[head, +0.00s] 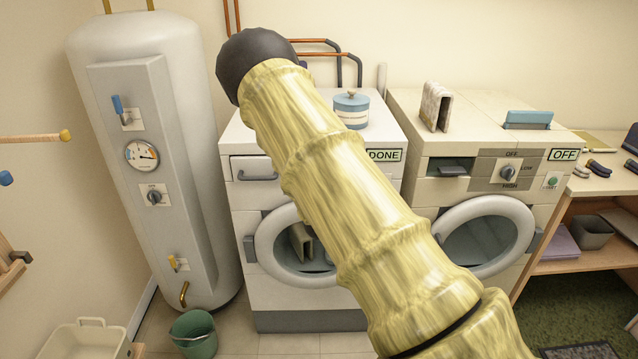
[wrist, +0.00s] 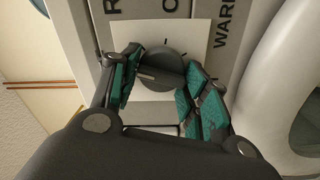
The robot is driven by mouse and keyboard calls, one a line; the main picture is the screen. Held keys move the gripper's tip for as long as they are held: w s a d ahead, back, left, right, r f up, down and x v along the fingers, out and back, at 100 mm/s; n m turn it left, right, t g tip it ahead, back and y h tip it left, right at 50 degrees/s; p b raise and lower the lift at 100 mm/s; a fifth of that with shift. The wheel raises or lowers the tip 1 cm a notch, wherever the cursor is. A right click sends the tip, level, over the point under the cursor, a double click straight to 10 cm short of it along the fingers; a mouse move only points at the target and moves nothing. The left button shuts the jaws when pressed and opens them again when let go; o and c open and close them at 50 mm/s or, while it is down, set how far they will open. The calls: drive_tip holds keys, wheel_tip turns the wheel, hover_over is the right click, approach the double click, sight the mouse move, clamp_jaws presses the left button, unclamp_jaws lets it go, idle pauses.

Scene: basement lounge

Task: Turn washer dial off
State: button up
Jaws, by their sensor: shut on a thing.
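The washer (head: 262,200) stands in the middle of the head view, with a DONE sign (head: 384,155) on its top right front. My arm hides its dial and my gripper there. In the wrist view the dark round washer dial (wrist: 163,68) sits on a white plate, with tick marks and a pale pointer line toward the picture's left. My gripper (wrist: 164,66) is shut on the dial, one green-padded finger on each side. Lettering around the plate is cut off; WARM partly shows at the right.
A dryer (head: 470,165) with an OFF sign and its own dial (head: 509,172) stands right of the washer. A water heater (head: 150,170) is at left, a green bucket (head: 194,335) on the floor. A blue-and-white jar (head: 351,108) stands on the washer.

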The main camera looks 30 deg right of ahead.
drive_tip(key=shift+f+n+b, duration=0.1)
drive_tip(key=shift+n+b, duration=1)
drive_tip(key=shift+n, duration=0.6)
drive_tip(key=o, duration=1)
drive_tip(key=v, duration=1.2)
drive_tip(key=shift+s, duration=0.1)
